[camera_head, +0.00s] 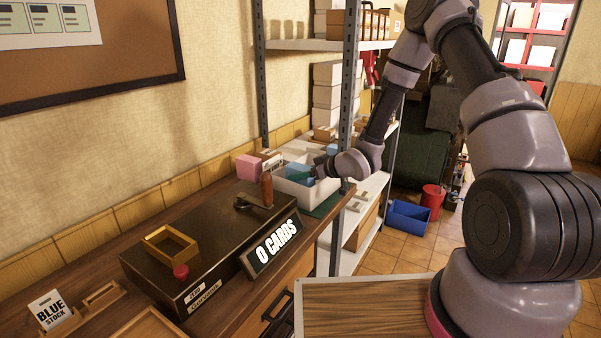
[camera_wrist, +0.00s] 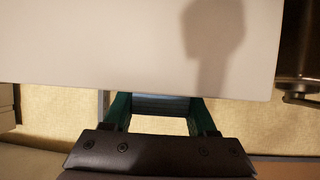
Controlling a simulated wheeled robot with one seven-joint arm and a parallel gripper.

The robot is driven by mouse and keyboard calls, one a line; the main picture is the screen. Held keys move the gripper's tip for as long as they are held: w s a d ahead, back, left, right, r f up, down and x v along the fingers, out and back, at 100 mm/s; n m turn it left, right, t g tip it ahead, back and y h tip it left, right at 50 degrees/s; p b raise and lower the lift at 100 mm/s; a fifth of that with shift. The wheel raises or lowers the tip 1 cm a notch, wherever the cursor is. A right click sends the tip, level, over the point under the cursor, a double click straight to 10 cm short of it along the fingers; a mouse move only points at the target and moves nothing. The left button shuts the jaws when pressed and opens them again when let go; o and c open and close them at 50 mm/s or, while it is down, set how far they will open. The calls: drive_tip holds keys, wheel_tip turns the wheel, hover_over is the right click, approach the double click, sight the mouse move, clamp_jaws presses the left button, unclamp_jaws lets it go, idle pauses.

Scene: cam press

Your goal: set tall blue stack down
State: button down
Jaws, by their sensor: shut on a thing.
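My gripper (camera_head: 322,170) is at the white tray (camera_head: 300,192) at the far end of the workbench. In the wrist view its two green fingers (camera_wrist: 161,115) are shut on a dark blue stack (camera_wrist: 160,103), seen only in part between them. In the head view, blue also shows beside the fingers at the tray, but I cannot tell which blue belongs to the held stack. A pale flat surface fills the top of the wrist view and hides the stack's far end. I cannot tell whether the stack touches the tray floor.
A dark press box (camera_head: 205,245) with a brown-handled lever (camera_head: 267,188), yellow frame (camera_head: 170,246) and red button (camera_head: 181,272) stands nearer. Its sign (camera_head: 272,247) reads "0 CARDS". A pink block (camera_head: 248,167) is left of the tray. Metal shelving (camera_head: 346,120) rises close behind.

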drive_tip(key=shift+c, duration=1)
unclamp_jaws()
drive_tip(key=shift+r, duration=0.6)
drive_tip(key=v, duration=1.2)
drive_tip(key=s+d+r+m+t+h, duration=0.1)
drive_tip(key=s+d+r+m+h, duration=0.1)
drive_tip(key=d+r+m+h, duration=1)
drive_tip(key=s+d+r+m+g+y, duration=0.1)
drive_tip(key=s+r+y, duration=0.1)
drive_tip(key=s+r, duration=0.6)
drive_tip(key=s+r+m+y, duration=0.1)
drive_tip(key=s+r+y, duration=0.1)
drive_tip(key=s+r, duration=0.7)
drive_tip(key=s, duration=0.5)
drive_tip(key=shift+s+d+m+g, duration=0.2)
drive_tip(key=shift+d+m+g, duration=0.1)
drive_tip(key=shift+d+g, duration=0.1)
